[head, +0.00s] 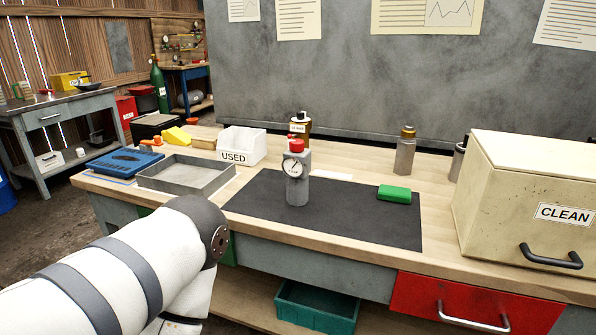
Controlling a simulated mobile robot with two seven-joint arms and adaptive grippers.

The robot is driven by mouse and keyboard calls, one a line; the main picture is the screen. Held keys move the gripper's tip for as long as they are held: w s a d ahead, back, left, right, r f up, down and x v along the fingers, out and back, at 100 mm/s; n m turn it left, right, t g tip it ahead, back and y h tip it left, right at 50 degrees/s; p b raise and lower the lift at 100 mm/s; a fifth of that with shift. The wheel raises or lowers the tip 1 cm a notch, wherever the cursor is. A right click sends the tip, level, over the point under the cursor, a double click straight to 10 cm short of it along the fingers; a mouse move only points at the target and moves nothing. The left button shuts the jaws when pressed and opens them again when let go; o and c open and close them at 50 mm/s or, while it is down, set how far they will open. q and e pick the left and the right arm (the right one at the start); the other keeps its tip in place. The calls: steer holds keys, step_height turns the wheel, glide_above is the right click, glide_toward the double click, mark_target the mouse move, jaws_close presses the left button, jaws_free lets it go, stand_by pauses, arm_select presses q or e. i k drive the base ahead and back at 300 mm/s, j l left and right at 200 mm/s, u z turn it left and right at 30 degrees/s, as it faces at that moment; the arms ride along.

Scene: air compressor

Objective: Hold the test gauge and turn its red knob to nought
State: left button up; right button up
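The test gauge (298,189) is a grey upright block with a round white dial on its upper front. Its red knob (296,145) sits on top. The gauge stands upright on the black mat (375,226), near the mat's left part. The dial's needle is too small to read surely. My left arm comes in from the lower left, and its rounded dark joint is left of and nearer than the gauge. The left gripper itself is not visible. My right gripper is not in view. No gripper touches the gauge.
Left are a grey tray (223,187), a USED bin (242,146) and a blue case (124,163). The CLEAN box (520,200) fills the right side. Mid-mat is clear.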

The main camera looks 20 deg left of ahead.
mark_target(294, 145)
steer(key=i+j, duration=0.35)
steer(key=j, duration=0.15)
steer(key=i+j, duration=0.35)
steer(key=j, duration=0.15)
